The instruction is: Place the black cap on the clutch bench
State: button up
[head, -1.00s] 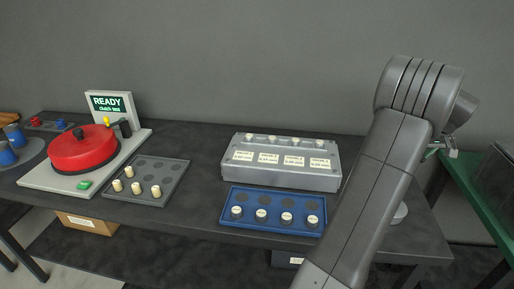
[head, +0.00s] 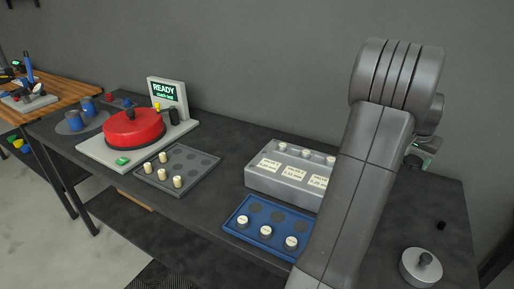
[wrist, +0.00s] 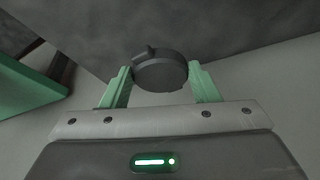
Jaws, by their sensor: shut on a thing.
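A dark, round cap (wrist: 160,70) with a small tab on its rim is between the two green fingers of my gripper (wrist: 160,88) in the wrist view. My gripper is shut on it. In the head view my gripper (head: 420,157) is mostly hidden behind my arm, above the right end of the dark table, and the cap cannot be made out there. The clutch bench (head: 95,152) stands far to the left on the same table, apart from my gripper. It has a light grey base, a red drum (head: 134,127), a green button (head: 122,161) and a READY screen (head: 164,91).
A grey tray (head: 204,179) with several cream pegs, a blue tray (head: 232,226) and a grey labelled box (head: 262,185) lie between. A wooden table (head: 62,92) is far left.

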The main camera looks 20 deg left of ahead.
aim_at(402, 189)
jog(key=shift+s+a+r+m, duration=0.1)
jog(key=shift+s+a+m, duration=0.1)
jog(key=shift+m, duration=0.6)
notch_tip(402, 189, down, 10)
jog(key=shift+f, duration=0.3)
jog(key=o, duration=1)
jog(key=shift+r, duration=0.1)
jog(key=shift+r, duration=0.1)
